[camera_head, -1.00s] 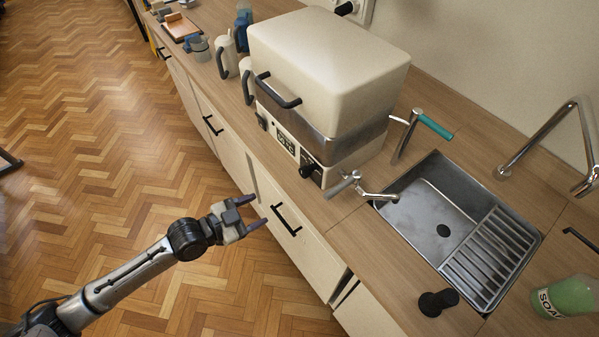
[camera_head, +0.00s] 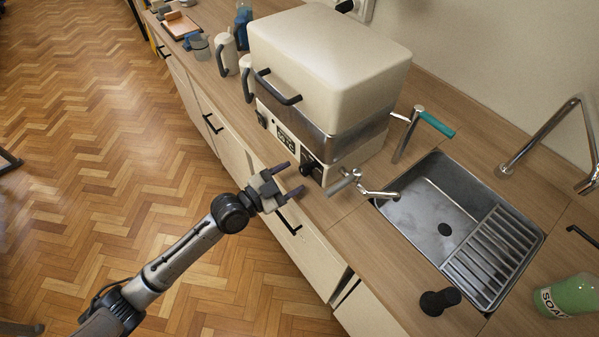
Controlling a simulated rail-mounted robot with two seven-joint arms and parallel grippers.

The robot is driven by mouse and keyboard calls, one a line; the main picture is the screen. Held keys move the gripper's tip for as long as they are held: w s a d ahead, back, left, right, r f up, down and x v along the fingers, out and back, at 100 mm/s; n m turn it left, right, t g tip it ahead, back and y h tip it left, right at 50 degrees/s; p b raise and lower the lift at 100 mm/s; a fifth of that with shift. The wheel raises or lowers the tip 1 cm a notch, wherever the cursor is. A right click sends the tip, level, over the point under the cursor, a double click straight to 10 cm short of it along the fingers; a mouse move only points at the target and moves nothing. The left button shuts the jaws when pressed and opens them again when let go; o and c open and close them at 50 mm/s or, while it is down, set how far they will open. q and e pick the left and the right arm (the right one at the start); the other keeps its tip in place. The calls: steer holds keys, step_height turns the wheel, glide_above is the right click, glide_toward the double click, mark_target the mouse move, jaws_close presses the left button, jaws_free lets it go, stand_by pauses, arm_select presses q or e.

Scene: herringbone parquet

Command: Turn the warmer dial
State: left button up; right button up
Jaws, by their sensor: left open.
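The warmer (camera_head: 330,62) is a cream box with a rounded lid and a metal band, standing on the wooden counter. Its front panel has a small display (camera_head: 287,138) and a black dial (camera_head: 308,169) at the panel's right end. A second dark knob (camera_head: 262,119) sits at the panel's left end. My left gripper (camera_head: 294,178) is open and empty, its two dark fingers pointing at the black dial. The fingertips appear just short of the dial; whether they touch it I cannot tell. My right gripper is out of view.
A lever tap (camera_head: 357,186) and a teal-handled tap (camera_head: 432,122) stand right of the warmer beside the sink (camera_head: 425,204). Cream mugs (camera_head: 227,54) stand left of it. A soap bottle (camera_head: 566,297) is at lower right. Drawers with black handles run below the counter.

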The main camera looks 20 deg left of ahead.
mark_target(302, 171)
arm_select(q)
steer(key=shift+x, duration=1.6)
steer(key=c, duration=0.9)
steer(key=shift+n, duration=0.3)
steer(key=shift+r+n+p, duration=0.1)
steer(key=shift+n+p, duration=0.3)
steer(key=shift+n, duration=0.5)
steer(key=n+p, duration=0.1)
steer(key=n, duration=0.2)
steer(key=shift+n, duration=0.4)
steer(key=n+p, duration=0.1)
steer(key=n, duration=0.4)
steer(key=shift+n+t, duration=0.3)
steer(key=shift+n, duration=0.1)
